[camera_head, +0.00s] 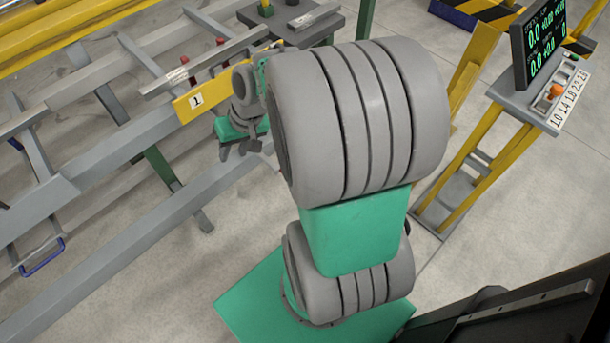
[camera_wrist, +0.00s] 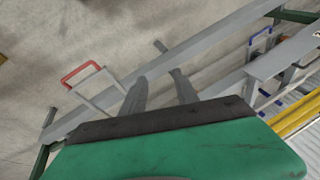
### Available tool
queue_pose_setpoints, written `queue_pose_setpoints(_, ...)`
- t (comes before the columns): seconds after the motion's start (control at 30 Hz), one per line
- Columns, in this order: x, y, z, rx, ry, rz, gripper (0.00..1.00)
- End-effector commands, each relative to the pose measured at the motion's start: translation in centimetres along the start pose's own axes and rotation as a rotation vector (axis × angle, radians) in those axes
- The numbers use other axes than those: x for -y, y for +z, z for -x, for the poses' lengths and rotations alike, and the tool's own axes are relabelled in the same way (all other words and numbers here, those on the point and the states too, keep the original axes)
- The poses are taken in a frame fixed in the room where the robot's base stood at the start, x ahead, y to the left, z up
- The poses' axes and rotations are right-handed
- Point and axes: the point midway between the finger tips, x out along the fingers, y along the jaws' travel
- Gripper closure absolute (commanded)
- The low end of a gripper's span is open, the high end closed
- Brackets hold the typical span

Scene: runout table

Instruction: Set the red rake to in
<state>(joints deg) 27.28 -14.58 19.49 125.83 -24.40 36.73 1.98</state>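The red rake shows in the wrist view as a red U-shaped handle (camera_wrist: 80,73) on grey bars, at the left, by a long grey rail (camera_wrist: 205,45). My gripper (camera_wrist: 160,86) is open, its two grey fingers apart with nothing held between them. The red handle is left of the fingers and apart from them. In the head view my gripper (camera_head: 241,147) hangs near the yellow plate marked 1. I cannot make out the red handle in the head view; my arm covers part of the scene.
A blue handle (camera_head: 42,258) hangs at the lower left. The yellow plate marked 1 (camera_head: 197,99) sits on the grey frame (camera_head: 95,185) near my gripper. A console with a black display (camera_head: 538,45) stands at the right. Blue handles (camera_wrist: 262,38) show in the wrist view.

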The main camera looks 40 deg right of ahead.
Motion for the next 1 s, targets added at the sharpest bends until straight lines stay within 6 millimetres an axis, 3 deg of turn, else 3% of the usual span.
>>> queue_pose_setpoints(0.03,-5.1,0.8,-7.6,-0.017,-0.07,-0.118,0.64)
queue_pose_setpoints(0.1,-10.0,0.5,-13.0,-0.089,-0.192,-0.267,0.64)
queue_pose_setpoints(0.2,-17.4,1.1,-19.5,-0.247,-0.376,-0.506,0.64)
queue_pose_setpoints(0.3,-24.4,2.7,-23.6,-0.45,-0.544,-0.739,0.64)
queue_pose_setpoints(0.43,-31.0,5.2,-25.3,-0.694,-0.691,-0.956,0.64)
queue_pose_setpoints(0.53,-33.3,6.4,-25.2,-0.8,-0.745,-1.036,0.64)
queue_pose_setpoints(0.63,-33.8,6.2,-25.1,-0.83,-0.763,-1.056,0.64)
queue_pose_setpoints(1.0,-32.7,0.6,-28.1,-0.825,-0.761,-1.052,0.64)
